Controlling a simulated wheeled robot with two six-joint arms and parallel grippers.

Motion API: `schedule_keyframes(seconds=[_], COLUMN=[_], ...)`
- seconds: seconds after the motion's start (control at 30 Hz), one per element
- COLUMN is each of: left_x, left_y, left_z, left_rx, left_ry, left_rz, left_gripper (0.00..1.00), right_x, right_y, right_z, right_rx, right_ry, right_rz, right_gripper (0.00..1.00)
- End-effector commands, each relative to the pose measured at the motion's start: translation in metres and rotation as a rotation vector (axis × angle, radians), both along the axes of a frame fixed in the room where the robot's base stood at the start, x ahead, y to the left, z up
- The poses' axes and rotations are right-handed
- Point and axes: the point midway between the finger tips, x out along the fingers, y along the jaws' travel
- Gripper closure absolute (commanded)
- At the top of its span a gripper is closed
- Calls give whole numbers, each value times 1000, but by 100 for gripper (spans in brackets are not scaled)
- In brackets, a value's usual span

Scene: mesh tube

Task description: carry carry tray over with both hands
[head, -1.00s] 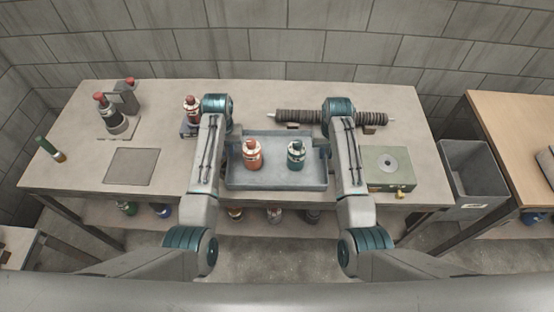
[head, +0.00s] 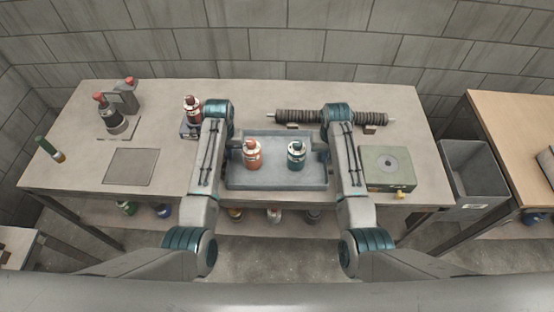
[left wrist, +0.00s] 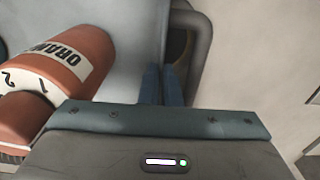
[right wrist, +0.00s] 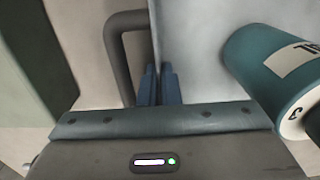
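The carry tray (head: 275,178) is a shallow blue-grey tray on the table between my two arms. An orange bottle (head: 253,156) and a teal bottle (head: 296,157) stand upright in it. My left gripper (left wrist: 162,84) is at the tray's left side, its fingers close together at the wall next to a grey handle (left wrist: 203,45). My right gripper (right wrist: 158,84) is at the right side, its fingers close together on the wall next to the other handle (right wrist: 112,45). Both look shut on the tray. In the head view, my arms partly hide both tray ends.
A red-capped bottle (head: 192,108) stands behind my left arm. A ribbed mesh tube (head: 300,117) lies behind the tray. A green box (head: 387,167) sits close to the right of my right arm. A dark square plate (head: 131,167) lies flat on the left, with clear table around it.

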Motion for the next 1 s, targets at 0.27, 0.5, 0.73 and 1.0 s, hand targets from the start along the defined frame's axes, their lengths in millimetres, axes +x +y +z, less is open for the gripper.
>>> schedule_keyframes(seconds=[0.27,0.5,0.73,1.0], left_x=[0,0,0,0], left_y=[0,0,0,0], left_z=[12,34,50,51], left_rx=[0,0,0,0], left_ry=[-1,-1,-1,-1], left_rz=[0,0,0,0], left_gripper=[100,100,100,100], right_x=[0,0,0,0], right_y=[0,0,0,0], right_z=[12,34,50,51], right_rx=[0,0,0,0], right_ry=[-1,-1,-1,-1], right_rz=[0,0,0,0], right_gripper=[100,100,100,100])
